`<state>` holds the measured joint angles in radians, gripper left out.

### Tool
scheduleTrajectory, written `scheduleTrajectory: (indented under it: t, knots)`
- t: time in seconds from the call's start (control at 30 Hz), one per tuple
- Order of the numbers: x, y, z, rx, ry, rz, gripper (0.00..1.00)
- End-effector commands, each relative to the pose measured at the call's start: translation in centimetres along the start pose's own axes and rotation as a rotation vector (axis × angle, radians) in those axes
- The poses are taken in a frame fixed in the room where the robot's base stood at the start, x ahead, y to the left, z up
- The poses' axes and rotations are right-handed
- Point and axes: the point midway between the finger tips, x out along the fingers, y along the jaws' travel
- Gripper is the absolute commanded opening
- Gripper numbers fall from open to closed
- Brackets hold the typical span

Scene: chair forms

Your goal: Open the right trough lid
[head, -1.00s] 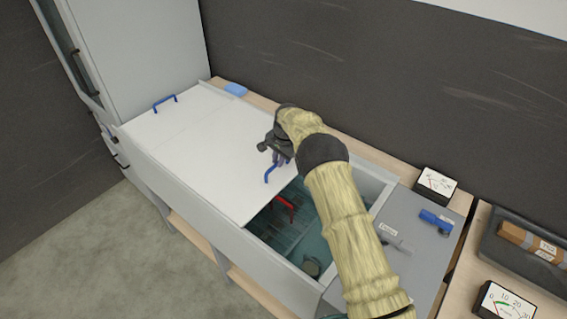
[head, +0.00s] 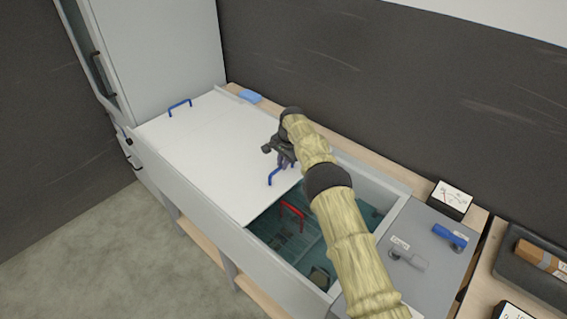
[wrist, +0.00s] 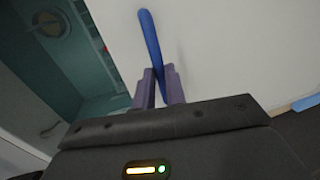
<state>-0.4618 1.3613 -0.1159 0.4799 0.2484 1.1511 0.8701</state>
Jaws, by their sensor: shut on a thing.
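The right trough lid (head: 228,190) is a flat white panel with a blue bar handle (head: 272,180) near its right edge. It lies left of the trough opening, so the right part of the trough (head: 262,270) is uncovered. My gripper (head: 282,166) is at this handle. In the wrist view the handle (wrist: 149,35) passes between the purple fingers of my gripper (wrist: 159,73), which are shut on it. My arm hides part of the trough's far side.
Inside the trough are a red handle (head: 292,212) and a round dark fitting (head: 320,276). A second blue handle (head: 180,106) stands on the left lid. A blue block (head: 250,96) lies on the back ledge. A grey panel (head: 432,238) with levers adjoins the trough's right end.

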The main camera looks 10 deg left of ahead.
Motion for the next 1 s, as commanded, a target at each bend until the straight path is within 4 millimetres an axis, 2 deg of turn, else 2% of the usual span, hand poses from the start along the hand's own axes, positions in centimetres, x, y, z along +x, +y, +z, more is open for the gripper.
scheduleTrajectory:
  t: [0.1, 0.13, 0.23, 0.5, 0.67, 0.87, 1.0]
  knots:
    - [-0.2, 0.0, -0.3, 0.002, 0.006, -0.004, 0.0]
    - [-0.2, 0.0, -0.3, 0.002, 0.006, -0.004, 0.16]
    - [-0.2, 0.0, -0.2, 0.002, 0.004, -0.003, 0.34]
    - [-0.1, 0.0, -0.1, 0.001, 0.002, -0.001, 0.34]
    - [-0.8, 0.3, -0.5, 0.007, 0.003, -0.002, 0.34]
    - [-3.3, 0.1, -0.3, 0.004, 0.003, -0.003, 0.34]
    - [-6.1, -0.1, -0.1, 0.0, 0.002, -0.004, 0.34]
